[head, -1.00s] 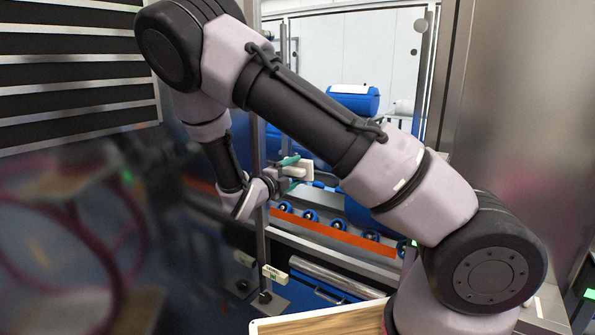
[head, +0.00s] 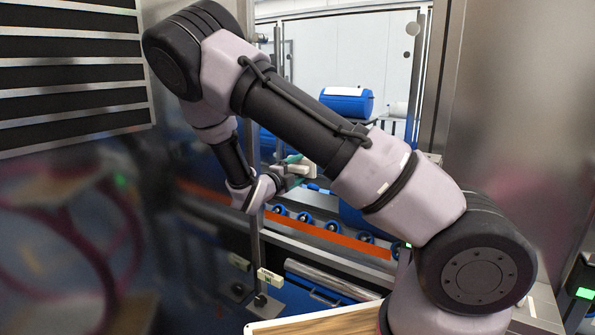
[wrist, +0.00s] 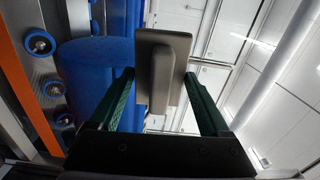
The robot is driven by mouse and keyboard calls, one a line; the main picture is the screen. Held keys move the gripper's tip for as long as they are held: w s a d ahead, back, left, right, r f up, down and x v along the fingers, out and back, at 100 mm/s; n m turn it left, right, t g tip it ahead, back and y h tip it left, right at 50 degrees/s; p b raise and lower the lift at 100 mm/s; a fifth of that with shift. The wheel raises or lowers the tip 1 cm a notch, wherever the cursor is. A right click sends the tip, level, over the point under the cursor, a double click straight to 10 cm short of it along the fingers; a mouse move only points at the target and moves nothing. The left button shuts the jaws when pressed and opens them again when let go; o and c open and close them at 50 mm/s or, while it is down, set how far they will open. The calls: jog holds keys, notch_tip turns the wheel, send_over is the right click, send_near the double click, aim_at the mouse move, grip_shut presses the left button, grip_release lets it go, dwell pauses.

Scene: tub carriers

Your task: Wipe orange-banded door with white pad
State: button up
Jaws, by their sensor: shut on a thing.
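The white pad (head: 303,169) is a pale block with a flat face and a grip block. In the wrist view the pad (wrist: 163,60) looks grey-beige and sits between my green fingers. My gripper (head: 292,171) is shut on it and holds it in the door opening, with my arm partly in front. The orange band (head: 330,237) runs low across the opening, below and to the right of the pad. It shows at the left in the wrist view (wrist: 28,85). I cannot tell where the door's clear surface lies, or whether the pad touches it.
Blue rollers (head: 305,218) line the conveyor behind the band. A blue tub (head: 347,101) stands farther back. A metal post (head: 257,240) rises close to my wrist. A louvred panel (head: 70,65) is at left, a steel wall (head: 520,110) at right, and a wooden-topped surface (head: 315,325) below.

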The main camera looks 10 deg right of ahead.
jog(key=shift+x, duration=1)
dwell(0.3)
jog(key=shift+s+d, duration=1.3)
jog(key=shift+s, duration=0.15)
jog(key=shift+d, duration=0.1)
jog(key=shift+w, duration=0.1)
jog(key=shift+w+a+r, duration=0.15)
jog(key=shift+w+a, duration=1.1)
jog(key=shift+w, duration=0.25)
jog(key=shift+c, duration=0.6)
jog(key=shift+v, duration=3)
